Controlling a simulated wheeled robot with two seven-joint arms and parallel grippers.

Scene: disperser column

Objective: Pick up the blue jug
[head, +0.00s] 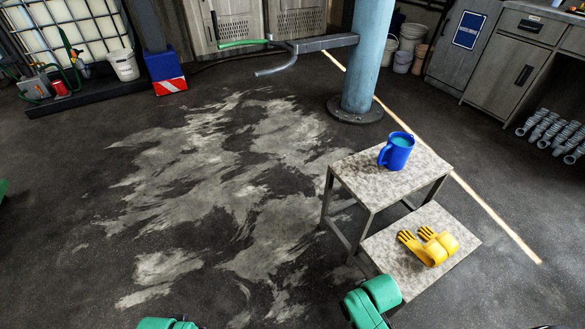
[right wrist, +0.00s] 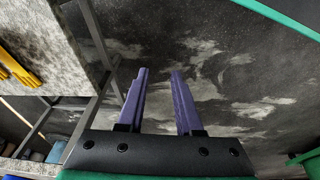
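The blue jug (head: 396,151) stands upright on the upper top of a small two-level step table (head: 362,178), with its handle toward the left. It looks filled with something blue-green. My right gripper (right wrist: 158,72) shows in the right wrist view with its two purple fingers apart and nothing between them. It is beside the step table, away from the jug. In the head view, green parts of my arms show at the bottom edge, but neither gripper's fingers are visible there. My left gripper is out of view.
Yellow gloves (head: 428,246) lie on the table's lower step (head: 385,250). A blue-grey column (head: 369,60) rises behind the table. A white bucket (head: 124,65) and a drawer cabinet (head: 508,65) stand further back. The stained floor (head: 215,180) left of the table is clear.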

